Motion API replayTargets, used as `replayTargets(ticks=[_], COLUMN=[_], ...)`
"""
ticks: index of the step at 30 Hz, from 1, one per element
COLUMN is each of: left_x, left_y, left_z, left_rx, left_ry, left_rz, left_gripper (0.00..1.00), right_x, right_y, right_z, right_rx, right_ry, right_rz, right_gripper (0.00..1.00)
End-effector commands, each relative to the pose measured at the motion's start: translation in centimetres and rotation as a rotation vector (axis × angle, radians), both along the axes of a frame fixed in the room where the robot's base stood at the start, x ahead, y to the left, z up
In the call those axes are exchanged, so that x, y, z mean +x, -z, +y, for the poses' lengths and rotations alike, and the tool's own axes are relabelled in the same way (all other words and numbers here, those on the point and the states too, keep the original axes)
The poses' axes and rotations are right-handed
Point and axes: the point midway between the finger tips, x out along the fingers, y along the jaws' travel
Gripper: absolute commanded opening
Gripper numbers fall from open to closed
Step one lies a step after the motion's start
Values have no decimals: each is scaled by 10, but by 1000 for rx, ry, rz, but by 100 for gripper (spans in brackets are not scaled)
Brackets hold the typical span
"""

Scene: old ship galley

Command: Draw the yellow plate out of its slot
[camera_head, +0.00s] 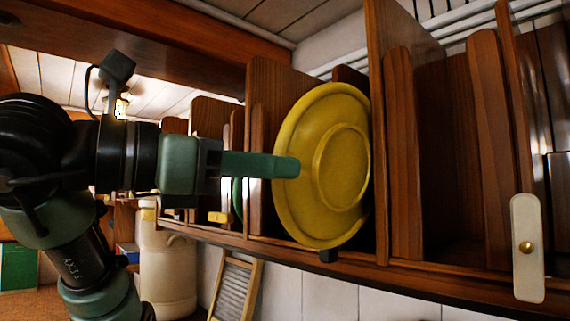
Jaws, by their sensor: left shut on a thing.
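The yellow plate (341,170) stands on edge at the front of a slot in the wooden rack (437,270), its round underside with a foot ring facing me. My left gripper (285,167) comes in from the left and is shut on the plate's left rim. One green finger shows in front of the plate; the other finger is hidden behind it. The plate's lower edge is close to the rack's front rail; I cannot tell whether it touches. My right gripper is not in view.
Upright wooden dividers (402,150) stand on both sides of the plate. A pale latch with a brass knob (527,248) hangs on the rack's front at right. Below are a cream can (168,270) and a washboard (235,290). An empty slot lies to the right.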

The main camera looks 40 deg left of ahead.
Motion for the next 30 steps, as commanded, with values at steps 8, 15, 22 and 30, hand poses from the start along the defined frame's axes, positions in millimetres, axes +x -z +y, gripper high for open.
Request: replayTargets(ticks=[8,15,22,30], left_x=[-20,-36,-52,-70], left_y=[-2,-3,-2,-3], left_z=[2,3,4,6], left_rx=[-2,-3,-2,-3], left_ry=[0,-1,-1,0], left_rz=[-6,-6,-5,-4], left_gripper=[0,0,0,0], right_x=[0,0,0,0], right_y=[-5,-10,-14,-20], right_z=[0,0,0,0], right_rx=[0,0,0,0], right_ry=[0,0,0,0], right_rz=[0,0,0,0], right_gripper=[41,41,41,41])
